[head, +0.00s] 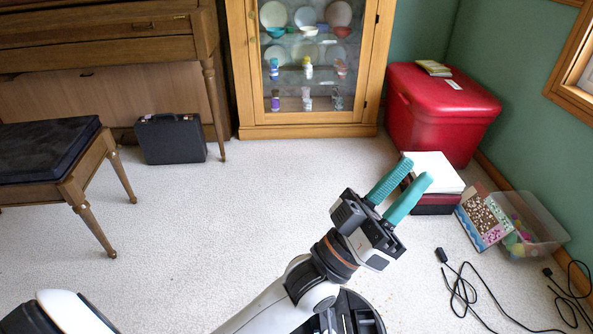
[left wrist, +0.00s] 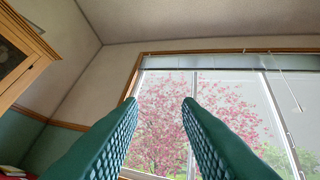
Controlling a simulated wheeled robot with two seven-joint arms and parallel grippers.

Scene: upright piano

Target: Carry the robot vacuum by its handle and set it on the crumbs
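My left gripper (head: 414,171) reaches in from the bottom of the head view, with its two teal fingers apart and nothing between them. The left wrist view also shows the fingers (left wrist: 160,101) spread and empty, pointing up toward a window. A dark rounded shape (head: 362,312) shows at the bottom edge beside my left forearm; I cannot tell whether it is the robot vacuum or part of my own body. My right gripper is not in view.
A red chest (head: 440,115), a stack of boxes (head: 435,172), a clear bin (head: 535,225) and black cables (head: 465,290) are at the right. A glass cabinet (head: 310,131), black case (head: 171,140), piano (head: 100,45) and bench (head: 45,152) stand behind and left. The middle carpet is open.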

